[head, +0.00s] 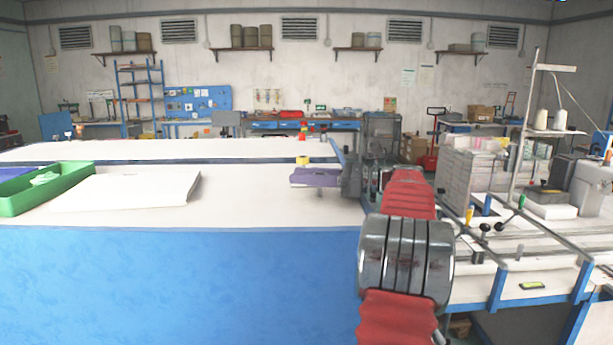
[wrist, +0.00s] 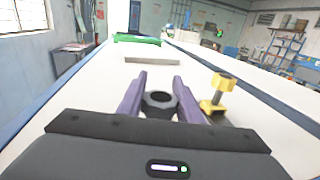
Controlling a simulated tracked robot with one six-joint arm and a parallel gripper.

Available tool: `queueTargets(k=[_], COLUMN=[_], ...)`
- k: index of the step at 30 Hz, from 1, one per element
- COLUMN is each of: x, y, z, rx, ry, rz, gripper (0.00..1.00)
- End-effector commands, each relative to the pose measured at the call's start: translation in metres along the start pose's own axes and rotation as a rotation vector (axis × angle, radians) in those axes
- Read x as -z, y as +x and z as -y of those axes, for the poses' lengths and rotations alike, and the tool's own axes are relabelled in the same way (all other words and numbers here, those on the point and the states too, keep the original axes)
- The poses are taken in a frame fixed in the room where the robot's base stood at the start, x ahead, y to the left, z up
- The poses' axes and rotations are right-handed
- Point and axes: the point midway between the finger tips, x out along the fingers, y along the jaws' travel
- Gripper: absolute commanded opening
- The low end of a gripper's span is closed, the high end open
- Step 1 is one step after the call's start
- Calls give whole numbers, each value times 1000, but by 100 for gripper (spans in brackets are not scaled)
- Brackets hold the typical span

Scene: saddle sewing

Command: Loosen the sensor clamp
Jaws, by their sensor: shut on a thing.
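My gripper (wrist: 159,80) has two purple fingers, which stand on either side of a dark ring-shaped part (wrist: 158,100) in the wrist view. It is shut on this part, which has a round hole facing up. A yellow piece with a block-like top (wrist: 222,82) stands just right of the right finger, apart from it. I cannot tell which of these belongs to the sensor clamp. In the head view my gripper (head: 298,177) is over the right end of the white table, with the yellow piece (head: 303,160) just behind it. The ring-shaped part is hidden there.
A green bin (head: 62,187) and a flat pale slab (head: 128,191) lie on the white table (head: 250,209) to the left. A sewing station with thread cones (head: 542,120) and blue rails stands at the right. The tabletop between slab and gripper is clear.

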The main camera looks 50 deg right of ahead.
Motion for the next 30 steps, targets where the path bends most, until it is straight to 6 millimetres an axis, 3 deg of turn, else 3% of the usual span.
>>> queueTargets(k=[12,30], x=[1,-1], y=[-1,-1], z=[-5,-7], rx=[-179,-211], ry=[1,-2], rz=[1,2], gripper=[10,10])
